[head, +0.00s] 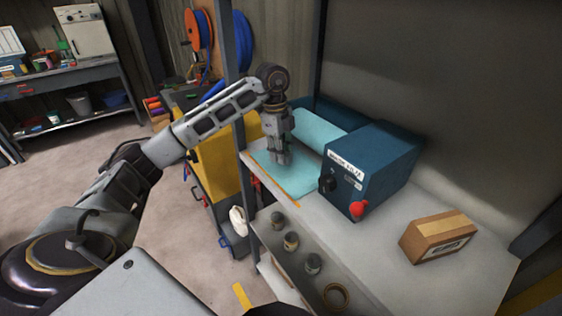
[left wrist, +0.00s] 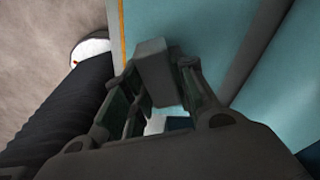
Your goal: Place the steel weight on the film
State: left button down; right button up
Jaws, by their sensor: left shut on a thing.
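The film (head: 298,181) is a flat teal sheet at the left end of the grey bench, coming from a teal roll (head: 318,130). My left gripper (head: 280,148) points down over the film and is shut on a grey block, the steel weight (left wrist: 153,68). In the left wrist view the weight sits between the fingertips, with the film (left wrist: 195,25) beneath it. I cannot tell whether the weight touches the film. My right gripper is out of view.
A dark blue machine (head: 372,168) with a red knob stands right of the film. A cardboard box (head: 438,236) lies further right. An upright post (head: 241,170) stands by the bench's left end. Small jars (head: 291,241) sit on a lower shelf. The front bench top is clear.

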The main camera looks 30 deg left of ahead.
pick_arm(q)
jog(key=shift+f, duration=0.35)
notch_tip(320, 180, down, 2)
jog(key=shift+f, duration=0.3)
jog(key=c, duration=1.5)
grip_release()
jog(key=shift+f, duration=0.2)
jog(key=shift+o, duration=1.7)
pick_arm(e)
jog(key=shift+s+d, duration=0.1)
